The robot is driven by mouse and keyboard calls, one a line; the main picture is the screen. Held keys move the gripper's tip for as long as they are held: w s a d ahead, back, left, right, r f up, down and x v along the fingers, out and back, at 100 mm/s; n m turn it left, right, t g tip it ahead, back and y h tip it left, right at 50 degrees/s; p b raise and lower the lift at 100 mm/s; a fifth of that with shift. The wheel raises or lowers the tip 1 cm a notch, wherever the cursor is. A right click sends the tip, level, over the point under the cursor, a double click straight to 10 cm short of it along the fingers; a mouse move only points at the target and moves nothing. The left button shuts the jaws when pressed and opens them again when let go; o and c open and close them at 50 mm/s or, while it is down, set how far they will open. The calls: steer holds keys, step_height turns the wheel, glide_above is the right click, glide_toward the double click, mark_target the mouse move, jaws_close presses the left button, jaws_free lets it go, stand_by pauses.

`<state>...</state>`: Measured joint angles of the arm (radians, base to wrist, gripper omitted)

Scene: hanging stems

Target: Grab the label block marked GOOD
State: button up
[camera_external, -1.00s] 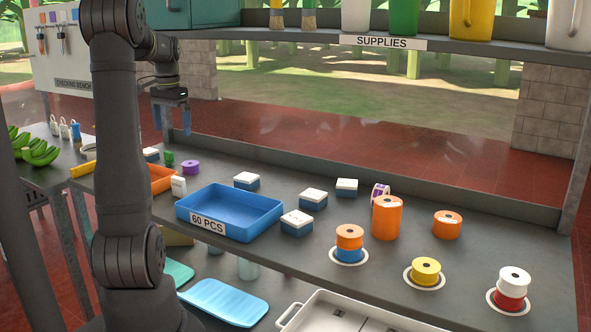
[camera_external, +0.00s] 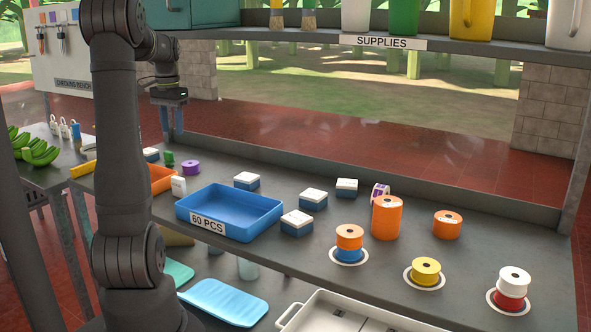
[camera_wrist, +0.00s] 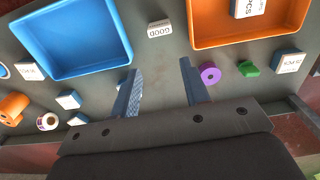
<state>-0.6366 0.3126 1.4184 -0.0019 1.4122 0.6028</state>
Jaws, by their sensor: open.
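The label block marked GOOD (camera_wrist: 160,28) is small and white, its lettering upside down in the wrist view. It stands on the bench between the blue tray and the orange tray. In the external view a small white block (camera_external: 178,186) stands at the blue tray's left end, its lettering unreadable. My gripper (camera_wrist: 162,68) is open and empty, with two blue fingers apart. In the wrist view the block is beyond the fingertips, roughly in line with the gap. In the external view my gripper (camera_external: 172,128) hangs above the bench's back-left part, clear of the block.
The blue tray (camera_external: 262,203) bears a "60 PCS" label. The orange tray (camera_wrist: 205,38) is on the block's other side. A purple spool (camera_wrist: 210,73), a green piece (camera_wrist: 248,68) and several white-topped blue boxes stand nearby. Orange, yellow and red spools fill the bench's right side.

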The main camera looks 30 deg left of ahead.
mark_target(178, 178)
steer(key=f+n, duration=0.4)
steer(key=n, duration=0.2)
steer(key=f+n+h, duration=0.1)
steer(key=f+n, duration=0.8)
steer(key=n, duration=0.2)
steer(key=shift+s+f+n, duration=0.25)
steer(key=shift+s+n, duration=0.05)
steer(key=shift+s, duration=0.05)
steer(key=shift+w+d+f, duration=0.1)
steer(key=shift+w+f, duration=0.05)
steer(key=shift+f, duration=1.2)
steer(key=shift+w+d+f, duration=0.1)
steer(key=shift+w+f, duration=0.05)
steer(key=shift+f, duration=1.2)
steer(key=shift+c, duration=0.4)
jaws_close()
